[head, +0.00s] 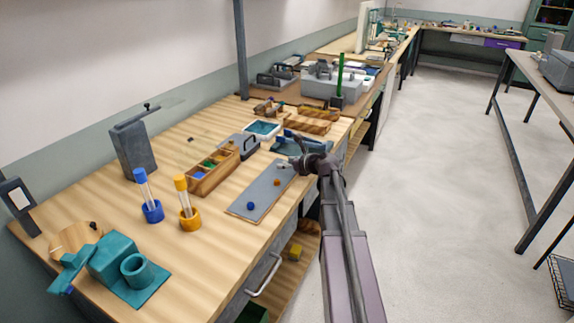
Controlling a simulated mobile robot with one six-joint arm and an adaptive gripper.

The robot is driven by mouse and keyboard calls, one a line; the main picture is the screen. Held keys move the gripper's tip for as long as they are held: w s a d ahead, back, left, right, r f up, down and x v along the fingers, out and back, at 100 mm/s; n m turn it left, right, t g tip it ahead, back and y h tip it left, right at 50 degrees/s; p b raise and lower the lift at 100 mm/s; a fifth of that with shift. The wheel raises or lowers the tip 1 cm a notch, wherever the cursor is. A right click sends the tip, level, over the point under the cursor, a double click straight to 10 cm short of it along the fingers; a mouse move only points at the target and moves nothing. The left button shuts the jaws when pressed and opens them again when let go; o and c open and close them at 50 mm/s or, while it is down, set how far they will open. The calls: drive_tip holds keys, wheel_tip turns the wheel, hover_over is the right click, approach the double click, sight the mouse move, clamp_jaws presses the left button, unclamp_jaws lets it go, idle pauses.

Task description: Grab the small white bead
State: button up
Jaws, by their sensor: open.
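A wooden compartment box (213,172) stands left of the mat. Blue-capped (142,188) and yellow-capped (186,202) tubes stand in holders. A teal device (118,262) is at near left. A blue tray (290,146) lies close behind my gripper.

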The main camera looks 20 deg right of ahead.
sight(286, 163)
drive_tip(key=c, duration=0.9)
drive_tip(key=shift+o, duration=0.2)
drive_tip(key=shift+r, duration=0.2)
wheel_tip(286, 163, up, 4)
drive_tip(key=p, duration=0.4)
drive_tip(key=shift+f, duration=0.15)
drive_tip(key=s+a+p, duration=0.1)
drive_tip(key=s+a, duration=0.1)
drive_tip(key=s, duration=1.4)
drive_tip(key=shift+r, duration=0.45)
